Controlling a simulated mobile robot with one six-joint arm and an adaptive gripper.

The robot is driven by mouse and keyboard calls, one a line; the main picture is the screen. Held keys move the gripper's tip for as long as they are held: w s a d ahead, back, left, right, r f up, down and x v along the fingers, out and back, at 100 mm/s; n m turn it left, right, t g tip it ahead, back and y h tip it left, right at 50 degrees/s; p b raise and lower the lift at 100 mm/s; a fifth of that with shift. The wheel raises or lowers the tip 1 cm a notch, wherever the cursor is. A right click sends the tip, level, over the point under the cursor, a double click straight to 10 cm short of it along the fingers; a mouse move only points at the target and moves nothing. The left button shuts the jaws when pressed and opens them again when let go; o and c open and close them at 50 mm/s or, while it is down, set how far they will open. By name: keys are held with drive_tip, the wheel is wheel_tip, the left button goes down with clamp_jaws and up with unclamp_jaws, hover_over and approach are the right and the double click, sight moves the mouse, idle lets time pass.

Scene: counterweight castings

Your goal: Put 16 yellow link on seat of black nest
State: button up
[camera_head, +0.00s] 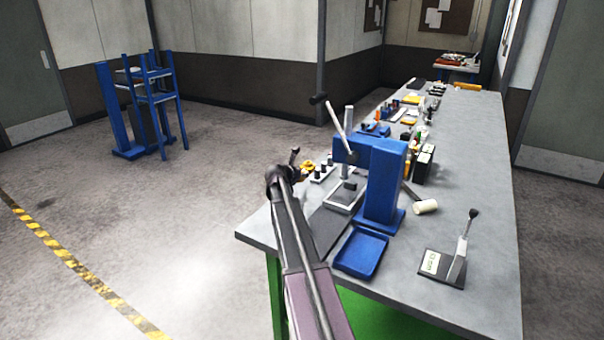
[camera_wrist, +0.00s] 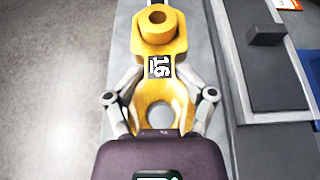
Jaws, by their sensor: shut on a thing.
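The yellow link (camera_wrist: 158,55) lies lengthwise in the wrist view, with a black-and-white "16" label, a raised round boss with a hole at its far end and a larger hole at its near end. My gripper (camera_wrist: 160,100) is shut on it, with one finger on each side of the link's body. In the head view, yellow (camera_head: 306,166) shows just beyond my wrist, partly hidden. A small black block (camera_head: 348,187), which could be the black nest, sits on the light plate under the blue press. A dark block also shows in the wrist view (camera_wrist: 266,34). I cannot make out a seat.
The blue press (camera_head: 383,180) stands right of my arm, its lever raised. The bench's right side (camera_head: 470,180) has free room.

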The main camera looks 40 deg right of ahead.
idle(0.3)
drive_tip(key=shift+r+p, duration=0.5)
drive_tip(key=shift+r, duration=0.05)
drive_tip(key=shift+f, duration=0.1)
idle(0.4)
drive_tip(key=shift+m+g, duration=0.6)
drive_tip(key=shift+g, duration=0.1)
drive_tip(key=s+a+f+b, duration=0.1)
drive_tip(key=s+a, duration=0.2)
drive_tip(key=a, duration=0.1)
drive_tip(key=s+a+f+b, duration=0.2)
drive_tip(key=s+a, duration=0.2)
drive_tip(key=a, duration=0.1)
drive_tip(key=s+a+f+b, duration=0.2)
drive_tip(key=s+a, duration=0.2)
drive_tip(key=a, duration=0.1)
drive_tip(key=shift+s+f, duration=0.25)
drive_tip(key=shift+s+a+f, duration=0.15)
drive_tip(key=shift+s+a, duration=0.25)
